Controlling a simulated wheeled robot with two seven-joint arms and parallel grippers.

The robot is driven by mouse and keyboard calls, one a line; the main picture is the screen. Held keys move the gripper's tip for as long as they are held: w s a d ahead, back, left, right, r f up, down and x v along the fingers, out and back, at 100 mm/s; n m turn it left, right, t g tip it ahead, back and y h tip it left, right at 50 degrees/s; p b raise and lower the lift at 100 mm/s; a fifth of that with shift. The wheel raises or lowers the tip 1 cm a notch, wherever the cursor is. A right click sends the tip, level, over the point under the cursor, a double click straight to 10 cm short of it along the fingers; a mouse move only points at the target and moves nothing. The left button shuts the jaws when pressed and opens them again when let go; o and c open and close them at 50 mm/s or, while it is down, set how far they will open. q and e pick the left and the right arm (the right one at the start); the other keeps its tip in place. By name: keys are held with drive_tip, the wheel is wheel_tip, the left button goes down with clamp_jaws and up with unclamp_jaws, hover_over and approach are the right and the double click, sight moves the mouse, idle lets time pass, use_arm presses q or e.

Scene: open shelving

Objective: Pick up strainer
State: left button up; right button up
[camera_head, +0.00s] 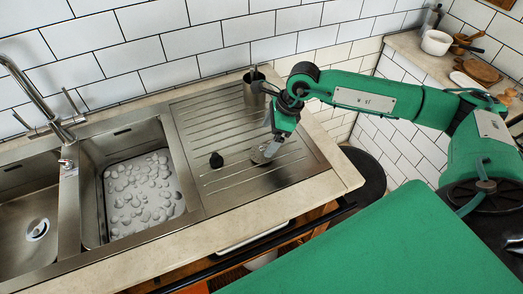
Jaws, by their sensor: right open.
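A small round metallic piece, which looks like the strainer (261,155), lies on the ribbed steel drainboard (235,178), partly hidden by my right gripper. The gripper is open; I cannot tell whether the fingers touch the strainer. My left gripper is out of view.
A small black stopper-like object (216,160) lies left of the gripper. A metal cup (254,87) with something dark in it stands behind. The front drainboard is clear.

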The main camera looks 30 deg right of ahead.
sight(262, 148)
drive_tip(key=shift+a+f, duration=0.25)
drive_tip(key=shift+f, duration=0.2)
drive_tip(key=p+x, duration=0.1)
drive_tip(key=x, duration=0.1)
drive_tip(key=p+x, duration=0.1)
drive_tip(key=x, duration=0.1)
drive_tip(key=shift+s+a+f, duration=0.2)
drive_tip(key=shift+f, duration=0.2)
drive_tip(key=c, duration=1)
